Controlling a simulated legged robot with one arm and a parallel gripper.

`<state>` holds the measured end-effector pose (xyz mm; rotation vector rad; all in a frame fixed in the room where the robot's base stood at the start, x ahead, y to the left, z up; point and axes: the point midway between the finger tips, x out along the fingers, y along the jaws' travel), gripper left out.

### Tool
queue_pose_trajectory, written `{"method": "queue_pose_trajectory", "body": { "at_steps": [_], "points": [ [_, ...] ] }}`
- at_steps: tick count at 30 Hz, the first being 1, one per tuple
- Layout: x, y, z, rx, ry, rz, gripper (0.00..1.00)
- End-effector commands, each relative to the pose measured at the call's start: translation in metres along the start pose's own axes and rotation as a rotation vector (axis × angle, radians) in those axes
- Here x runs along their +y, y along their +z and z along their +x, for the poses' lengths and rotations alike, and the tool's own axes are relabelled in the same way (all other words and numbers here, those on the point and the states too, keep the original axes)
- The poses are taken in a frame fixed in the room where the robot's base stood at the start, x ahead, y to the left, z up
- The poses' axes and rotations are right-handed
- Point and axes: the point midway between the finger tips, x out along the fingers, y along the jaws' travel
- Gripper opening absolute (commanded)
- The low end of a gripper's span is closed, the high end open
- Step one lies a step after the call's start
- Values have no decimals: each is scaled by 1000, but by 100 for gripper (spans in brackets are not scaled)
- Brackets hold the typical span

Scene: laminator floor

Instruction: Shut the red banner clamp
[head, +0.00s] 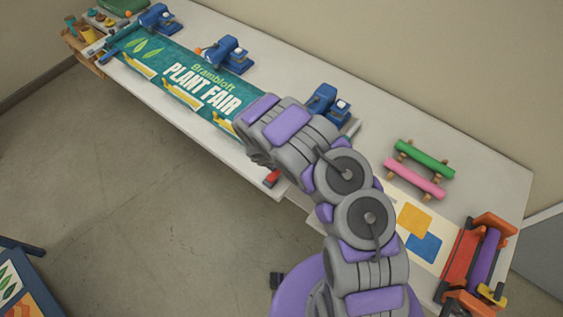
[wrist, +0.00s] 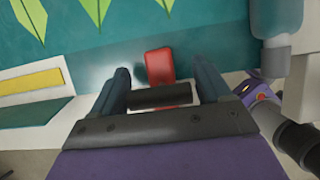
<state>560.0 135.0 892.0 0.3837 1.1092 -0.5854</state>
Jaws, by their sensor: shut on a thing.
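The red banner clamp (wrist: 160,68) shows in the wrist view as a red tab over the teal banner, with a dark bar between my fingers and a little red below it. My gripper (wrist: 163,88) has one finger on each side of the dark bar and is shut on it. In the head view a small red part of the clamp (head: 271,179) shows at the front edge of the table; my arm hides the rest and the fingers. The teal "Brambloft Plant Fair" banner (head: 178,83) lies along the table.
Blue clamps (head: 226,55) stand along the banner's back edge, and yellow clamps (head: 178,93) lie along its front edge. Green and pink rolls (head: 424,158) rest on the right of the table (head: 470,165), near an orange machine (head: 466,258). The floor in front is mostly clear.

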Motion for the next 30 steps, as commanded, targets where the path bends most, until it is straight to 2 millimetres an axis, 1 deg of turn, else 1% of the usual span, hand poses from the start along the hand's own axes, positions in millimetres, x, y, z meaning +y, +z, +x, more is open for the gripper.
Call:
{"method": "queue_pose_trajectory", "body": {
  "at_steps": [1, 12, 13, 20, 26, 30],
  "points": [
    [0, -3, 2, 4, 0, -2, 23],
    [-1, -4, 2, 5, -1, -3, 22],
    [-1, -4, 2, 5, -1, -3, 78],
    [-1, -3, 1, 3, -1, -2, 100],
    [-2, -2, 0, 3, 0, 0, 100],
    [-3, -1, -4, 2, 1, -1, 100]
  ]
}}
